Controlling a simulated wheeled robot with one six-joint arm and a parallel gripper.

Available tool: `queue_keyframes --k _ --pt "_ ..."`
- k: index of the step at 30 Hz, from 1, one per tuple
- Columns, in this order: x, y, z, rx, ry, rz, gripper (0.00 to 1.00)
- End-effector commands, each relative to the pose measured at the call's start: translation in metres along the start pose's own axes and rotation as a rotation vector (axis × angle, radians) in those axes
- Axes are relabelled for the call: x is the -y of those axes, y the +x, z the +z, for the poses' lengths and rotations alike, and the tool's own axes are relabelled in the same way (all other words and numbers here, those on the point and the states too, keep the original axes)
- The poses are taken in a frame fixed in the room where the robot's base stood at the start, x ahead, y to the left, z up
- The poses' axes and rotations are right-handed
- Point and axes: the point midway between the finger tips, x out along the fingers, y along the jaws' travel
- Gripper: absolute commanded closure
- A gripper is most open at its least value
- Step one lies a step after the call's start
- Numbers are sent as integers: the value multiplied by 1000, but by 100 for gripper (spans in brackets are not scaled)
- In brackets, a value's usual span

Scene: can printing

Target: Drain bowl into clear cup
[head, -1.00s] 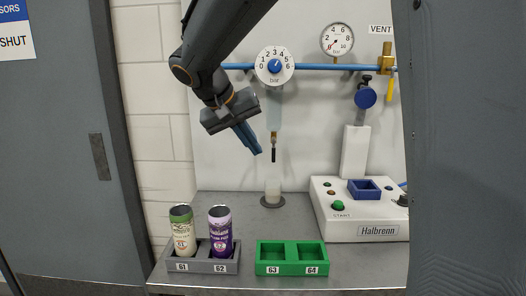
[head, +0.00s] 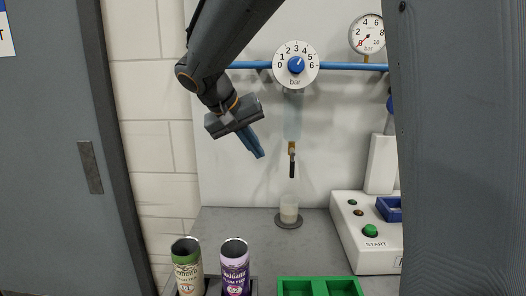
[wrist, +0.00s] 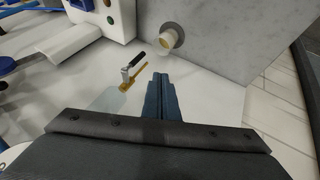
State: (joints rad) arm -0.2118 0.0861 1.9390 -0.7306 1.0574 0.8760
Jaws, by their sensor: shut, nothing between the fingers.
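The clear bowl (head: 293,118) hangs below the regulator dial (head: 296,65). Under it is a brass drain valve (head: 292,148) with a black-handled lever (head: 292,169) hanging down. The clear cup (head: 289,206) stands upright on a dark round pad (head: 289,222) below the valve and looks partly filled with something pale. My gripper (head: 259,154) is shut and empty, left of the valve and apart from it. In the wrist view, my gripper (wrist: 161,84) points beside the lever (wrist: 136,60); the bowl (wrist: 108,102) and cup (wrist: 168,40) show too.
A green can (head: 187,265) and a purple can (head: 235,266) stand at the front left. An empty green holder (head: 318,288) is beside them. A white machine (head: 365,255) with a START button is on the right. A blue pipe (head: 340,67) runs along the wall.

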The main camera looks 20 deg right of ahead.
Motion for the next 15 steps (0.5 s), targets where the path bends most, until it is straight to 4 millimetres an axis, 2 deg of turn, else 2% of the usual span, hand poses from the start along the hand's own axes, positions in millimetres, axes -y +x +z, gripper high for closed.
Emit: queue_keyframes --k 13,15 --pt "-1 85 1 6 -2 2 100" --pt "-13 89 0 3 1 2 100"
